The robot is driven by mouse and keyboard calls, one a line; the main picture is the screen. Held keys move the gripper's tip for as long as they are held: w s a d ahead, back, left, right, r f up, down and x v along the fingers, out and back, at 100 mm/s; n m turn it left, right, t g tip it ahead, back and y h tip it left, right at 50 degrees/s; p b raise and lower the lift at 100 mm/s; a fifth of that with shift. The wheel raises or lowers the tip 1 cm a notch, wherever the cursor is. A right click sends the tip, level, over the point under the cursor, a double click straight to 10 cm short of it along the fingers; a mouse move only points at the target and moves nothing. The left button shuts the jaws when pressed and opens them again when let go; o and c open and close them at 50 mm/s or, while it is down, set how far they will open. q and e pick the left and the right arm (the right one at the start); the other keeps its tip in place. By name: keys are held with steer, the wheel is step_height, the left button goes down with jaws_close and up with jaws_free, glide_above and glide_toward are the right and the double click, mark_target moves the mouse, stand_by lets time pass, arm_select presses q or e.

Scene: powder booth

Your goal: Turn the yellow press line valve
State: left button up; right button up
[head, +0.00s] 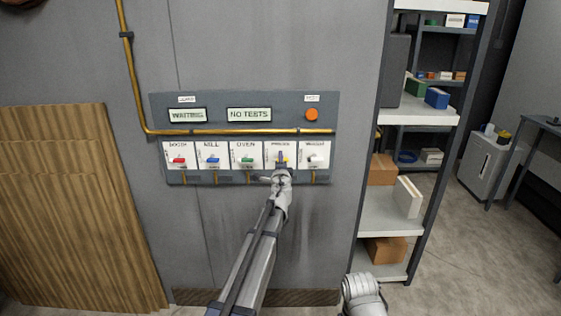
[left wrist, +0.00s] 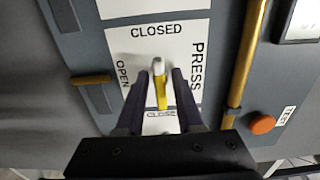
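The yellow press valve handle (left wrist: 161,92) has a pale tip and sits on a white plate (left wrist: 193,30) marked PRESS, CLOSED and OPEN. In the left wrist view the handle points up toward the upper CLOSED mark. My left gripper (left wrist: 160,98) has its two dark fingers on either side of the handle, apart, with narrow gaps showing. In the head view my left gripper (head: 281,168) covers most of the press valve, fourth in the row. My right gripper is out of view; only a pale piece of my right arm shows at the bottom.
The grey panel (head: 230,104) also carries booth, mill, oven and rightmost valves, WAITING and NO TESTS displays, and an orange button (head: 312,115). A yellow pipe (head: 215,132) crosses above the valves. A shelf rack (head: 420,113) stands right; wooden boards (head: 75,200) lean left.

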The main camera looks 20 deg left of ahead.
arm_select(q)
jaws_close()
steer(key=shift+n, duration=0.3)
steer(key=n, duration=0.8)
steer(key=shift+n, duration=0.3)
steer(key=n, duration=0.8)
steer(key=shift+n, duration=0.5)
stand_by(0.3)
